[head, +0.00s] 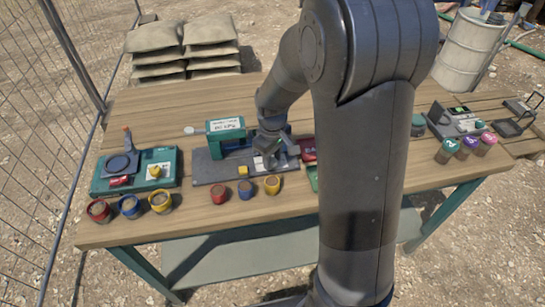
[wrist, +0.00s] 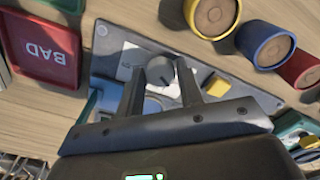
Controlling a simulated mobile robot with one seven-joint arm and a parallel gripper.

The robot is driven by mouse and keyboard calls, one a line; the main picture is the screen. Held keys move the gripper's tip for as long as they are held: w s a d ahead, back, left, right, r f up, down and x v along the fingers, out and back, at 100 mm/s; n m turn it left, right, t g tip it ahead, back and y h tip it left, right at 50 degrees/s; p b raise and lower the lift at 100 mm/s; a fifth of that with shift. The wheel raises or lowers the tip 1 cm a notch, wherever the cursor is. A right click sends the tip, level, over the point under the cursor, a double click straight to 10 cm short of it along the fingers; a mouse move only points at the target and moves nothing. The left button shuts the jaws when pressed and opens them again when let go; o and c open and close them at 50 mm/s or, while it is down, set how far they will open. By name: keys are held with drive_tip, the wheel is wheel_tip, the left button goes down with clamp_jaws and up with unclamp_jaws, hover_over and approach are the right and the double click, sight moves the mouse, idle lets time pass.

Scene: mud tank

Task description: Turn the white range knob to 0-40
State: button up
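In the wrist view a dark grey round knob (wrist: 160,70) sits on a white plate (wrist: 131,58) on a grey device base (wrist: 109,43); I see no white knob there. My gripper (wrist: 162,72) is open, with one finger on each side of the knob. I cannot tell whether the fingers touch it. In the head view my gripper (head: 268,157) is low over the right part of the grey base (head: 212,168), beside a green housing with a display (head: 226,126). The knob is hidden there by my gripper, and its setting marks are not readable.
A yellow button (head: 243,171) is close to my gripper. Red (head: 219,194), blue (head: 246,190) and yellow (head: 272,184) cups stand in front. A red tray marked BAD (wrist: 45,47) lies beside the base. A green device (head: 133,172) stands at left.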

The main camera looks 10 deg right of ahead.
drive_tip(key=c, duration=0.5)
drive_tip(key=shift+c, duration=0.2)
drive_tip(key=shift+m, duration=0.4)
drive_tip(key=m, duration=0.3)
drive_tip(key=shift+m, duration=2)
drive_tip(key=o, duration=1)
